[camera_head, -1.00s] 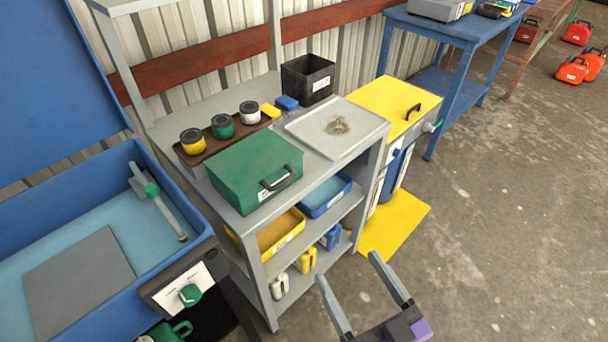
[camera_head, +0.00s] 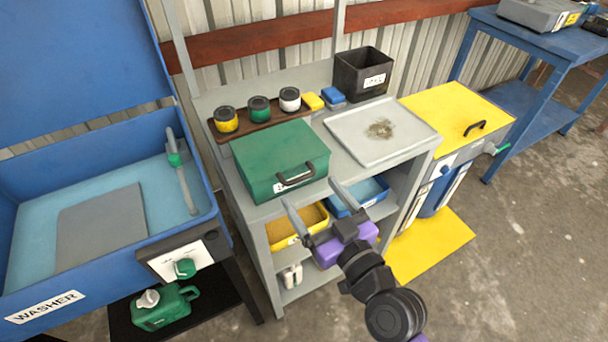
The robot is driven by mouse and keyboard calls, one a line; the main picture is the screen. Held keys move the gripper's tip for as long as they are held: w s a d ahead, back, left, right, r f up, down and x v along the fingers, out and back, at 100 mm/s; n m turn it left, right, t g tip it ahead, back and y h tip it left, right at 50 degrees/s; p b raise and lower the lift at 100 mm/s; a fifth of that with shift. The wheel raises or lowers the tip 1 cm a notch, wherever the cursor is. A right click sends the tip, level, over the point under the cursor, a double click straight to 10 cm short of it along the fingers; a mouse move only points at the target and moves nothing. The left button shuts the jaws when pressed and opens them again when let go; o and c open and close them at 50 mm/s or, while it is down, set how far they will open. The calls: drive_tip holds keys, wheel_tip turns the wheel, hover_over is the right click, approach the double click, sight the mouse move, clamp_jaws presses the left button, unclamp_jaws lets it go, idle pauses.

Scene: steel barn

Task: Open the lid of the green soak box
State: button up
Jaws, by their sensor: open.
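The green soak box (camera_head: 278,152) sits on the top of the grey shelf unit, with its lid shut. A dark handle (camera_head: 296,176) is on its front side, above a white label that is partly hidden. My gripper (camera_head: 314,196) is in front of the box, just below and to the right of the handle in the picture. Its two fingers are spread apart with nothing between them. I cannot tell how far it is from the handle in depth.
A brown tray (camera_head: 226,137) with several jars is behind the box. A grey tray (camera_head: 355,125) lies to the right, with a black bin (camera_head: 362,74) behind it. The blue washer (camera_head: 110,270) stands at left; a yellow-lidded cabinet (camera_head: 450,108) stands at right. Open floor lies front right.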

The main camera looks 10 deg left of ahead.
sight(302, 180)
drive_tip(key=x, duration=0.5)
drive_tip(key=shift+w+a+p, duration=0.2)
drive_tip(key=shift+w+p, duration=0.05)
drive_tip(key=shift+p, duration=0.15)
drive_tip(key=shift+c, duration=0.5)
drive_tip(key=c, duration=1.8)
drive_tip(key=shift+o, duration=0.2)
drive_tip(key=shift+r, duration=0.15)
